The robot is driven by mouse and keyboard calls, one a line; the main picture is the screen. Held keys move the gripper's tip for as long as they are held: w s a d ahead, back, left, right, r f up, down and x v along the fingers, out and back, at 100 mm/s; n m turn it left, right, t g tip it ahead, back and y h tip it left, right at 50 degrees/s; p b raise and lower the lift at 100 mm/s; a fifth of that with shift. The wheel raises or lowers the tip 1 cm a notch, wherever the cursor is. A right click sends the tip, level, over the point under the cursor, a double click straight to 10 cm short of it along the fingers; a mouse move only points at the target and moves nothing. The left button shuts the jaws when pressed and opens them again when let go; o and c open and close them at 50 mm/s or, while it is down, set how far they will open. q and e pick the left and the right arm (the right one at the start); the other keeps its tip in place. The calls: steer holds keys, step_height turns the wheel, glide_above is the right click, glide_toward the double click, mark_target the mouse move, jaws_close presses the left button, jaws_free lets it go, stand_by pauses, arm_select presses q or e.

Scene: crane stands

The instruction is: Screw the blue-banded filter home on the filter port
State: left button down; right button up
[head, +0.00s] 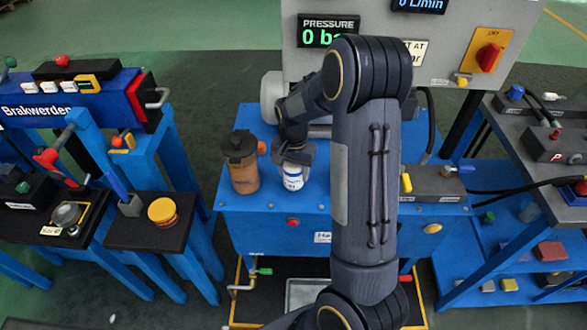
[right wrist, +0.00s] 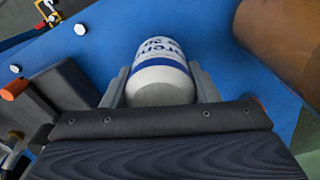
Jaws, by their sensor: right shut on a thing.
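The blue-banded filter (head: 292,178) is a white cylinder with blue lettering and a blue band, at the blue bench in the middle of the head view. My right gripper (head: 293,157) is shut on it from above. My left gripper is not in view.
A brown canister with a dark cap (head: 243,172) stands close left of the filter. The blue bench (head: 262,222) carries a grey block with a yellow part (head: 433,184) at right. A grey panel with a pressure display (head: 328,31) rises behind. Other stands flank both sides.

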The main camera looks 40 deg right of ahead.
steer(key=m+p, duration=0.1)
steer(key=m, duration=0.2)
steer(key=shift+r, duration=0.2)
steer(key=shift+m+p, duration=0.45)
steer(key=shift+m, duration=0.25)
steer(key=shift+f+m, duration=0.2)
steer(key=shift+m, duration=0.2)
